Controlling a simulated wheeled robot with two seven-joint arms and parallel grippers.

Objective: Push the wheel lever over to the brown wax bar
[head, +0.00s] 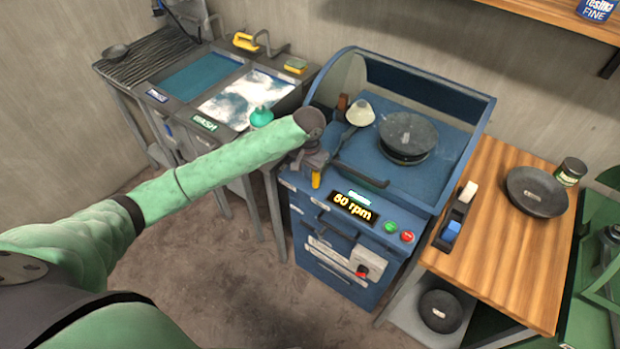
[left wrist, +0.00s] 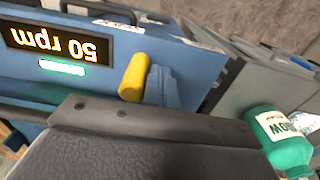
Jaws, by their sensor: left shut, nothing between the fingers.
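The blue machine (head: 432,190) carries a dark bowl (head: 405,138) on its deck. A small brown bar (head: 342,102), seemingly the wax bar, stands at the deck's back left beside a cream dome-shaped piece (head: 359,113). A yellow handle (head: 316,179) at the front left corner also shows in the left wrist view (left wrist: 133,77); I cannot tell whether it is the wheel lever. A dark bar (head: 362,176) runs along the deck's front edge. My left gripper (head: 314,160) is shut and empty by that corner, just above the yellow handle; contact is unclear. My right gripper is not in view.
A lit rpm display (head: 352,206) and green and red buttons (head: 391,227) are on the machine's front. Sinks (head: 248,98) with a teal bottle (head: 261,117) stand left. A wooden table (head: 500,255) with another dark bowl (head: 537,192) stands right.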

